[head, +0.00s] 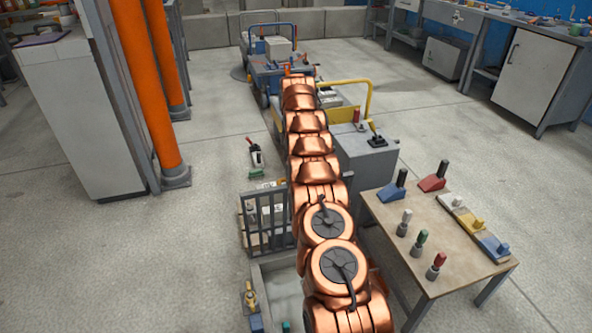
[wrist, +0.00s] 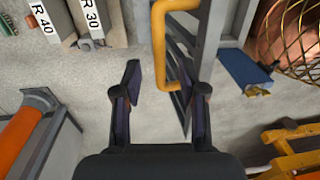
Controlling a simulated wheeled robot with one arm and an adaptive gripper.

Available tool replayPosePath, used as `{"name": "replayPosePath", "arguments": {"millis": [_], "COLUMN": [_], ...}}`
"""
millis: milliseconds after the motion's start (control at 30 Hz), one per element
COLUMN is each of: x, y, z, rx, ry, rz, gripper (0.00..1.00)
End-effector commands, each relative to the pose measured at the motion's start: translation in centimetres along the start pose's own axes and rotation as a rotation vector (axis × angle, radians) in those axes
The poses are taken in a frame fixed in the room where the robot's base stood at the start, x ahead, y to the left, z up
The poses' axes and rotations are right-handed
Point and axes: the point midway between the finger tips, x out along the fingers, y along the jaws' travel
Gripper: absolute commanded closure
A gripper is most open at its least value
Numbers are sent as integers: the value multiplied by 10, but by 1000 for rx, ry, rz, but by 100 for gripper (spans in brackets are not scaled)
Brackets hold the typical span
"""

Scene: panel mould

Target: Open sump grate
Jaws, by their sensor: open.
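In the head view a grey barred grate (head: 265,222) stands left of my arm, beside a shallow pale pit (head: 272,276); my arm hides their right sides. In the wrist view my gripper (wrist: 162,92) is open and empty. An orange-yellow bent bar (wrist: 159,50) runs down to between its fingertips, apart from both fingers as far as I can see. Grey frame members (wrist: 203,50) stand just right of the bar; I cannot tell whether they belong to the grate. My gripper is hidden behind my arm in the head view.
Grey blocks marked R 40 and R 30 (wrist: 95,20) lie upper left in the wrist view, an orange post (wrist: 22,128) lower left. In the head view, a tool table (head: 400,270) stands right, a grey box with levers (head: 365,155) beside my arm.

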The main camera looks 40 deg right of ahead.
Motion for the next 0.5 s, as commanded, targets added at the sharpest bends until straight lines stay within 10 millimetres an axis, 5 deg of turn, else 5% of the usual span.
{"name": "replayPosePath", "arguments": {"millis": [500], "x": [-16], "y": [0], "z": [0], "rx": [0], "ry": [1], "rz": [0], "gripper": [59]}}
